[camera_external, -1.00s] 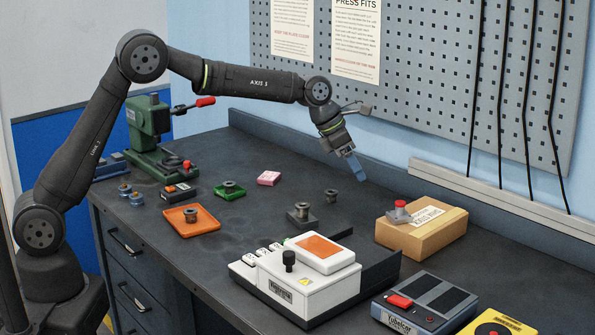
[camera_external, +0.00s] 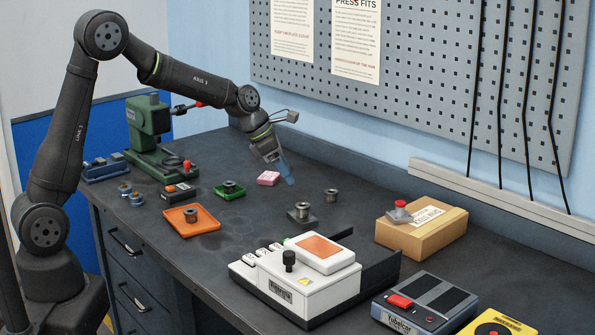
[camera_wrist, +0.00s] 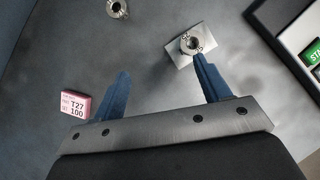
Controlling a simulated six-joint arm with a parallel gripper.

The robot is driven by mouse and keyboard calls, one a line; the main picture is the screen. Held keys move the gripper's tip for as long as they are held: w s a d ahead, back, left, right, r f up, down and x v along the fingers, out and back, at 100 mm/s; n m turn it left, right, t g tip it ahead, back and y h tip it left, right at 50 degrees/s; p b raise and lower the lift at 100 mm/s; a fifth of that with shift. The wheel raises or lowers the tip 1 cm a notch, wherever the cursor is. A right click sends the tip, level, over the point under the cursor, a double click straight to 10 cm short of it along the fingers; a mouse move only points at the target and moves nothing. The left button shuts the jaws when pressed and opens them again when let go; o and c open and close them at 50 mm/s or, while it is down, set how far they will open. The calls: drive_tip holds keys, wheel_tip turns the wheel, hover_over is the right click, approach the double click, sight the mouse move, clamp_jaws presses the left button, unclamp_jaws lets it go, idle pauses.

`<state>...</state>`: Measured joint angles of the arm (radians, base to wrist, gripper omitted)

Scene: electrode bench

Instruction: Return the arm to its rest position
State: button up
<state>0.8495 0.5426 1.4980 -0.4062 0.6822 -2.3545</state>
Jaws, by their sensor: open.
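My gripper (camera_external: 287,176) hangs above the back middle of the bench, its blue fingers pointing down. In the wrist view my gripper (camera_wrist: 166,80) shows both blue fingers spread wide with nothing between them. Beyond the right finger is a metal spool on a square grey base (camera_wrist: 192,45), which also stands on the bench in the external view (camera_external: 302,214). A pink block (camera_external: 268,178) lies just left of the fingers in the external view; it is labelled T27 100 in the wrist view (camera_wrist: 75,104). Whether the fingertips clear the bench by much is hard to tell.
A green press (camera_external: 150,135), an orange tray with a spool (camera_external: 178,228) and a green tray (camera_external: 229,190) are at left. A small spool (camera_external: 331,195) stands to the right. A white machine (camera_external: 300,275), a cardboard box (camera_external: 425,232) and a dark device (camera_external: 425,302) fill the front right.

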drive_tip(key=w+f, duration=0.2)
drive_tip(key=w, duration=0.1)
drive_tip(key=w+a+f, duration=0.1)
drive_tip(key=w+f, duration=0.1)
drive_tip(key=w, duration=0.1)
drive_tip(key=w+a+f, duration=0.1)
drive_tip(key=w+f, duration=0.1)
drive_tip(key=w, duration=0.1)
drive_tip(key=shift+a+f, duration=0.15)
drive_tip(key=shift+f, duration=0.85)
drive_tip(key=shift+r, duration=0.45)
drive_tip(key=shift+s+r, duration=0.3)
drive_tip(key=shift+r, duration=0.3)
drive_tip(key=shift+s+r, duration=0.25)
drive_tip(key=shift+r, duration=0.35)
drive_tip(key=s+d+r, duration=0.7)
drive_tip(key=s+d, duration=0.1)
drive_tip(key=s, duration=0.2)
drive_tip(key=shift+s, duration=0.3)
